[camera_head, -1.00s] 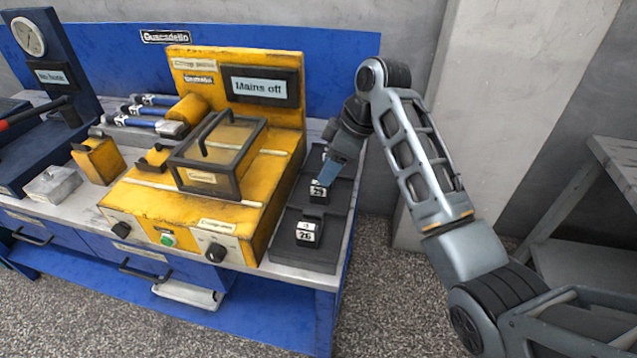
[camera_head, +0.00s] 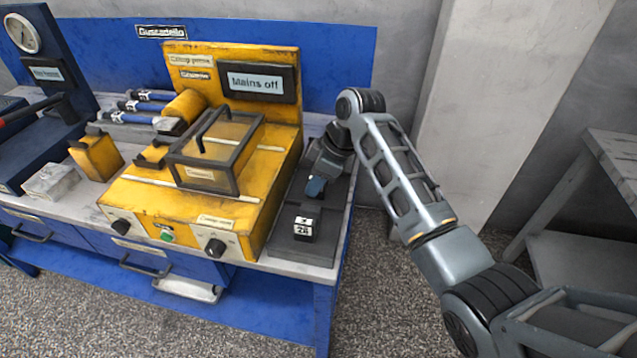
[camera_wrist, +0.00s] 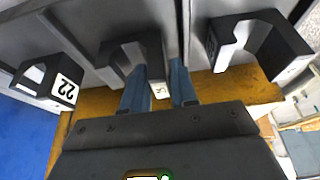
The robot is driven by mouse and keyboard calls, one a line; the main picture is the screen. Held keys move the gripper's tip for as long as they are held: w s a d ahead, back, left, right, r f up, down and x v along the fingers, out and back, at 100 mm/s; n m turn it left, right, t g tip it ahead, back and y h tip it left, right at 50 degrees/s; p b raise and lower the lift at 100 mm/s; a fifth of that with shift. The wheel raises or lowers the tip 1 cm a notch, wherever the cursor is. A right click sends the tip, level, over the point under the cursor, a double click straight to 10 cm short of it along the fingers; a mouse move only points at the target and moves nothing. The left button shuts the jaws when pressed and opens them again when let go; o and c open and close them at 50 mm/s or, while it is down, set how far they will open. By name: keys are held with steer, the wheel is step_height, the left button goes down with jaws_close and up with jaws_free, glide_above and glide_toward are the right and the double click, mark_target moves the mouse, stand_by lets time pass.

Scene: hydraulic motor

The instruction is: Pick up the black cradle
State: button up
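Several black, arch-shaped cradles with white number labels stand in a row. In the wrist view the middle cradle (camera_wrist: 134,48) has one leg between the two blue fingers of my gripper (camera_wrist: 159,80). The fingers are apart, one on each side of that leg, and a gap seems to show on the right. Whether either finger touches it is unclear. A smaller cradle (camera_wrist: 47,83) is at left and a larger one (camera_wrist: 258,42) at right. In the head view the nearest cradle (camera_head: 303,229) is clear, while my gripper (camera_head: 315,185) hides the ones behind it.
A dark tray (camera_head: 283,246) under the cradles lies at the bench's right end. The yellow test unit (camera_head: 250,215) stands close on its left, with a framed cover on top. The bench edge and open floor are on the right.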

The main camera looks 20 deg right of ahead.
jaws_close()
steer(key=shift+w+r, duration=0.1)
steer(key=shift+r, duration=0.15)
stand_by(0.3)
